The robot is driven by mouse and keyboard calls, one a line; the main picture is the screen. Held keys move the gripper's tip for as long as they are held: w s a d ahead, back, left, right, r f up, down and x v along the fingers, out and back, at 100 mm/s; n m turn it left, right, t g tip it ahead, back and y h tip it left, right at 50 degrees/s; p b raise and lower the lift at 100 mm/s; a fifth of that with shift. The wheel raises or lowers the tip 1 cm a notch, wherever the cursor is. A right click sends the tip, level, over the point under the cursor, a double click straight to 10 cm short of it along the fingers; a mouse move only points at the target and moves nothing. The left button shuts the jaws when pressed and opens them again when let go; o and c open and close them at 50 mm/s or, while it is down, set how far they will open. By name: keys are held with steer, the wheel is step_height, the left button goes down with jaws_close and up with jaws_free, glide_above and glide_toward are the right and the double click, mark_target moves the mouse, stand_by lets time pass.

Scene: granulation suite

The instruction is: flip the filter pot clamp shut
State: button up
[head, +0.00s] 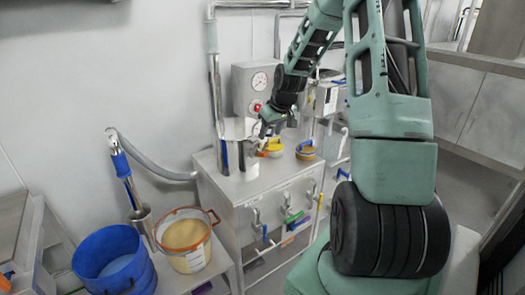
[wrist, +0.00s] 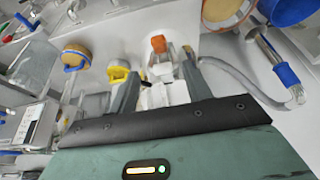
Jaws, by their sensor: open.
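My gripper (head: 265,130) is over the top of the steel cabinet, close to a grey upright metal housing (head: 238,130). In the wrist view its two dark fingers (wrist: 160,82) are apart. A pale metal fitting with an orange tab (wrist: 158,44) shows between and beyond them; this may be the filter pot clamp, but I cannot tell for sure. I see no grip on it. A yellow-collared round part (wrist: 118,73) lies just left of the fingers and also shows in the head view (head: 271,146), partly hidden by the gripper.
A tan-filled pot with a blue band (wrist: 75,56) stands farther along the cabinet top (head: 240,185). Tools hang on the cabinet front. A blue bucket (head: 112,265) and a tan-filled bucket (head: 185,240) stand at lower left. A gauge box (head: 256,88) is behind the arm.

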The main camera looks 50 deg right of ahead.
mark_target(263, 152)
steer(key=p+x, duration=0.2)
steer(key=x, duration=0.9)
steer(key=shift+w, duration=0.1)
